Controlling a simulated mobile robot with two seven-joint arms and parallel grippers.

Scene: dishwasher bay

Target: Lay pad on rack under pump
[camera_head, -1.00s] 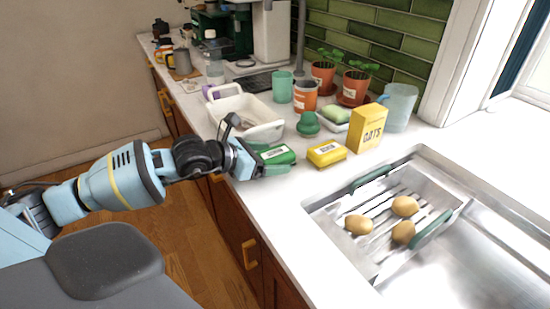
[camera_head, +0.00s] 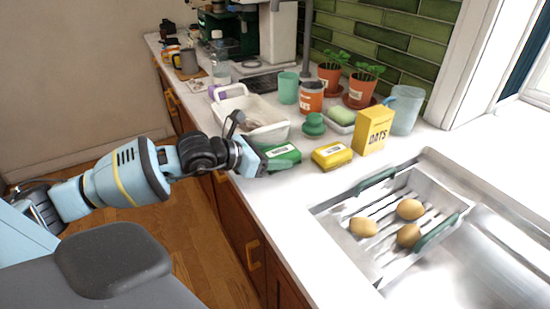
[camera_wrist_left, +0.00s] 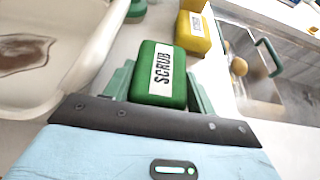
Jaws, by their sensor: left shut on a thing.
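The green pad (camera_head: 283,157), labelled SCRUB, is at the counter's front edge; it also shows in the left wrist view (camera_wrist_left: 158,72). My left gripper (camera_head: 262,162) is shut on it, with a teal finger on each side of the pad in the left wrist view (camera_wrist_left: 158,90). I cannot tell whether the pad touches the counter. A slatted metal rack (camera_head: 384,261) with green handles sits over the sink and holds three round tan items (camera_head: 410,209). I cannot pick out a pump for certain. My right gripper is out of view.
A yellow pack (camera_head: 331,156) lies right of the green pad, with a yellow OATS box (camera_head: 374,131) beyond it. A white tub (camera_head: 272,134) stands behind the gripper. A green knobbed item (camera_head: 313,125), cups and potted plants stand farther back. The counter in front of the yellow pack is clear.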

